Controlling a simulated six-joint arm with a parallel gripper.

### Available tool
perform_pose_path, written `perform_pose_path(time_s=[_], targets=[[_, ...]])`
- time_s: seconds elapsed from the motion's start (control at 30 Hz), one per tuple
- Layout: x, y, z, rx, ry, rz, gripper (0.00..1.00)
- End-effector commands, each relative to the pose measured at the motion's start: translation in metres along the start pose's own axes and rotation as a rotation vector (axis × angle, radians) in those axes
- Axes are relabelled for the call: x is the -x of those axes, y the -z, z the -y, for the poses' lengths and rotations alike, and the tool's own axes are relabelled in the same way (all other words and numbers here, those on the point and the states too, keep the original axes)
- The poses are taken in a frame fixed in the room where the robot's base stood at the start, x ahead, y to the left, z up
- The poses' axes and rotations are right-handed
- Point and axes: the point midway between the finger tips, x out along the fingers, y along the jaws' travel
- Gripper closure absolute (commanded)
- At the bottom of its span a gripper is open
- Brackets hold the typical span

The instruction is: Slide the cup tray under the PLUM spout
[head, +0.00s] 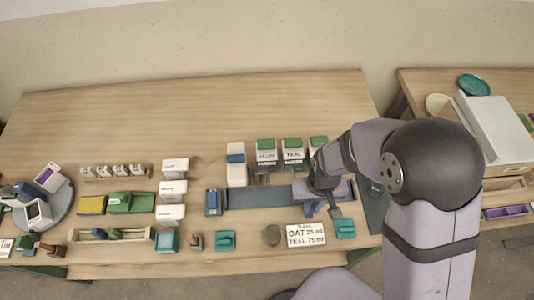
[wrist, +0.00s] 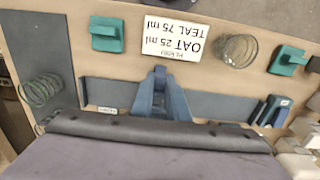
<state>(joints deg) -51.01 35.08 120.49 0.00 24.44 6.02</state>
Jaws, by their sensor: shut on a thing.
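My gripper (head: 318,204) is over the right part of a blue-grey track (head: 262,197), shut on a blue upright piece that looks like the cup tray's handle (wrist: 160,90). The rest of the cup tray is hidden by my gripper and wrist, so I cannot tell exactly where it stands. Behind the track stand green-topped white dispensers in a row. The left one's label looks like PLUM (head: 266,156), and the middle one reads TEAL (head: 293,155). The right one (head: 318,142) is partly covered by my arm. My gripper is to the right of the PLUM dispenser.
A blue block (head: 214,202) stands at the track's left end. The track between it and my gripper looks clear.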

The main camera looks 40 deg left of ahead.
Motion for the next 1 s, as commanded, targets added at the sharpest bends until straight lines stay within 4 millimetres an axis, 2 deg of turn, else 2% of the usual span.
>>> perform_pose_path(time_s=[0.47,1.0], targets=[[0.0,0.001,0.002,0.001,0.0,-0.002,1.0],[0.0,0.001,0.033,0.002,0.001,-0.002,1.0]])
